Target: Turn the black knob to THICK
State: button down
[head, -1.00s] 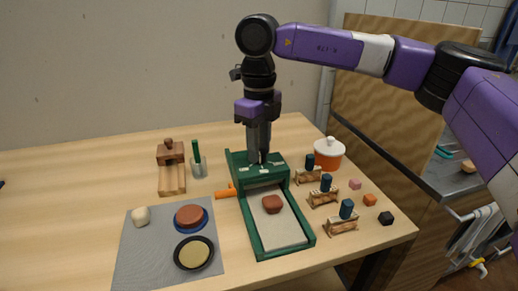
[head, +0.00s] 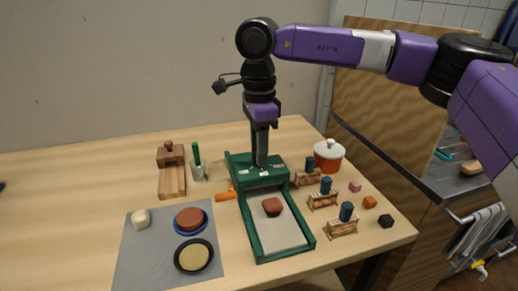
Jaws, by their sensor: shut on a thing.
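The green slab machine (head: 254,214) stands at the table's right half, with a pale bed and a lump of red-brown clay (head: 272,207) on it. My gripper (head: 262,164) points straight down onto the machine's green top and is shut. The black knob is hidden between and behind the fingers, which meet the top where it sits. Small white marks show on the green top around the fingertips, too small to read, so I cannot tell which mark the knob points to.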

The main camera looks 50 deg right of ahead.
jog(key=shift+n, duration=1.2)
jog(key=c, duration=1.1)
grip_release()
jog(key=shift+o, duration=0.2)
jog(key=shift+r+p, duration=0.3)
jog(key=shift+r, duration=3.6)
